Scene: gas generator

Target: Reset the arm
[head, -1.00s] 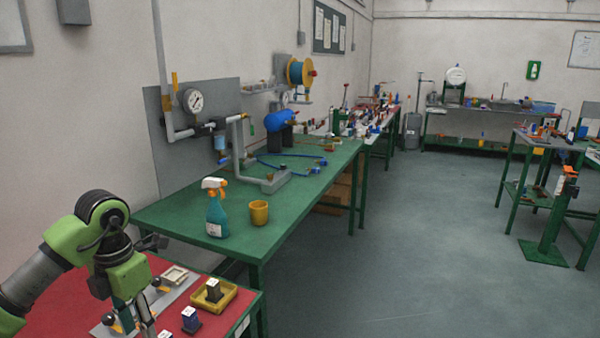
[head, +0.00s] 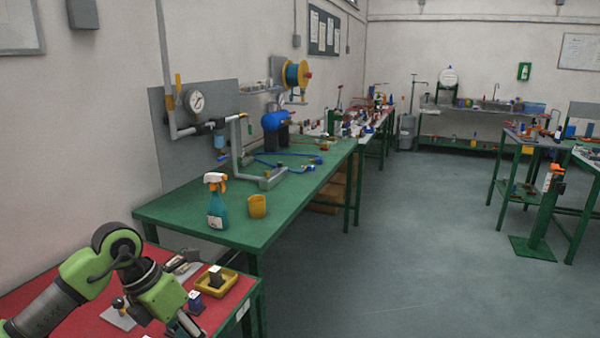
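My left arm (head: 118,245), green and grey, reaches in from the lower left over the red-topped table. My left gripper (head: 187,324) is at the bottom edge of the head view, partly cut off and partly hidden behind its own wrist. I cannot tell whether its fingers are apart or closed, or whether it holds anything. A dark block with a white top (head: 194,299) stands just right of the wrist. My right gripper is not in view.
A yellow tray (head: 231,290) holding a dark, white-topped block (head: 215,277) sits on the red table (head: 237,312).

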